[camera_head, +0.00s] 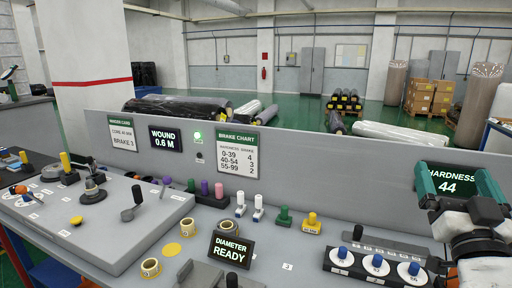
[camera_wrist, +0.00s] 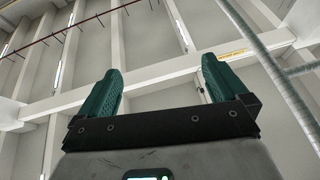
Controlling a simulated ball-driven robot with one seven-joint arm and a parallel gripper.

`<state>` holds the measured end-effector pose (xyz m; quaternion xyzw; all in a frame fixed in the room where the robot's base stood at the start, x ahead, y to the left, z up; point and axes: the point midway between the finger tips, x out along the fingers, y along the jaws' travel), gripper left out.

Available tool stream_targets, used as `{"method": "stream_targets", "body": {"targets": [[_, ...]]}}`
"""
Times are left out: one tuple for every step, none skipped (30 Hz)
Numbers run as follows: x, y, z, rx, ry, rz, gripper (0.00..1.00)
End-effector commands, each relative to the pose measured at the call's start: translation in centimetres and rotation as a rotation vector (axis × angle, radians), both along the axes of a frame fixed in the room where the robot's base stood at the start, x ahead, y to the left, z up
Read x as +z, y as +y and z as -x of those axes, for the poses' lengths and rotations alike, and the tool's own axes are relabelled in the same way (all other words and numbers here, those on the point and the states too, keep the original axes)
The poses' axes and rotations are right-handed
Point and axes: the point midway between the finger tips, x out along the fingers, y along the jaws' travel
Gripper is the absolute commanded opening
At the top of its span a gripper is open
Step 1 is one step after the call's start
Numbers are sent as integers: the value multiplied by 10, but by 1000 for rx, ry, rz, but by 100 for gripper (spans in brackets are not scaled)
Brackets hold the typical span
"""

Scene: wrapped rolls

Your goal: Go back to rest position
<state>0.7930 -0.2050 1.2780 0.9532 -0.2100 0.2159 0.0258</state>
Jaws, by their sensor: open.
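My gripper (camera_head: 456,180) is raised at the right of the head view, in front of the grey back panel (camera_head: 330,160). Its two green fingers are spread apart with nothing between them. In the wrist view my gripper (camera_wrist: 160,92) points up at the ceiling beams, open and empty. Behind the fingers in the head view, a display (camera_head: 450,186) reads HARDNESS 44, partly covered by my gripper.
The bench holds a grey console (camera_head: 85,225) at left, a DIAMETER READY display (camera_head: 230,251), yellow rolls (camera_head: 150,268), white, green and yellow stamps, and a black tray (camera_head: 340,272) with blue-knobbed dials. Wrapped rolls lie beyond the panel. Space above the bench is clear.

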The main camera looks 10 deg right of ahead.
Motion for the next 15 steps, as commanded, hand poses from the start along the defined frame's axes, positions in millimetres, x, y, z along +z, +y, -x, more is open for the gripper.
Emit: {"method": "stream_targets", "body": {"targets": [[-37, 5, -5, 8, 100, -71, 100], [-57, 8, -7, 11, 162, -106, 100], [-85, 12, -8, 17, 243, -148, 100], [-105, 16, -8, 23, 305, -177, 100], [-125, 21, -7, 32, 368, -204, 100], [-152, 29, -5, 45, 452, -233, 100], [-171, 35, -2, 56, 514, -252, 100], [-191, 42, 2, 68, 580, -270, 100], [-216, 51, 9, 87, 667, -290, 100], [-234, 58, 15, 102, 731, -302, 100], [-252, 66, 22, 120, 795, -311, 100], [-274, 75, 32, 142, 880, -322, 100], [-290, 82, 41, 159, 942, -328, 100], [-304, 89, 50, 176, 1001, -330, 100], [-321, 97, 62, 199, 1076, -333, 100]]}}
